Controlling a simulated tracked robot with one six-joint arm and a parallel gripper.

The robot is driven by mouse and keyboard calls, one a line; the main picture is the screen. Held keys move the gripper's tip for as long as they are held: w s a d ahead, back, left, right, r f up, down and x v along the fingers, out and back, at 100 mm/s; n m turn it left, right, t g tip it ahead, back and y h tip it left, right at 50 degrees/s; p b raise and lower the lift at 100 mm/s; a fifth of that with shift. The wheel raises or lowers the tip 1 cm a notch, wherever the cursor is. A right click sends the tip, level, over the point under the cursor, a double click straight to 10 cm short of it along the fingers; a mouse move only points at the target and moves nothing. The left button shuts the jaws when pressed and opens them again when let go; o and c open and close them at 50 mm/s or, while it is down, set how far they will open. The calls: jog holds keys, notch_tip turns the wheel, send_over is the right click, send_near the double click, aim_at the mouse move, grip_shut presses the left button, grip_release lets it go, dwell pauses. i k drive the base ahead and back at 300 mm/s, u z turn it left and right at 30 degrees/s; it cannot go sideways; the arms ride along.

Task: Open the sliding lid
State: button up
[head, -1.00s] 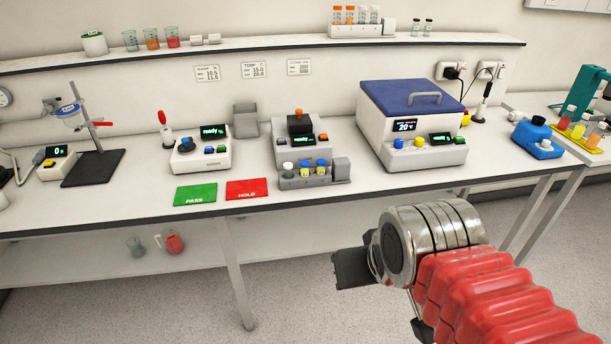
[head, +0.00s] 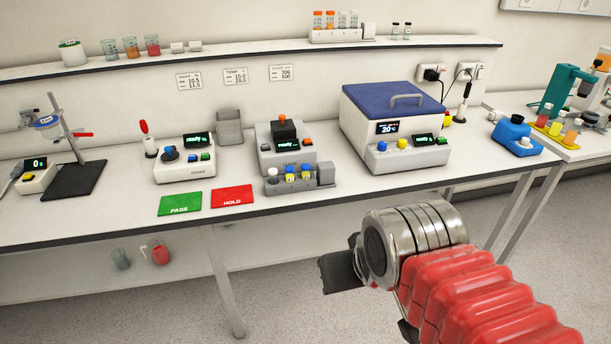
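The bath's display reads 20 degrees. My gripper (head: 338,273) is in the lower middle of the head view, in front of the bench and below its top, well apart from the lid. Only a dark part of the gripper shows past the silver wrist. Its fingertips cannot be made out, and I see nothing held in it.
A grey device with a vial rack (head: 291,187) stands left of the bath. A blue device (head: 517,134) stands to its right. Green PASS (head: 180,205) and red HOLD (head: 232,196) mats lie near the bench edge (head: 130,238). A shelf (head: 230,62) runs above.

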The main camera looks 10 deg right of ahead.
aim_at(284, 123)
jog(key=k, duration=0.65)
jog(key=z, duration=0.25)
jog(key=i, duration=1.95)
jog(key=u, duration=0.95)
jog(key=i, duration=0.6)
jog(key=u, duration=0.45)
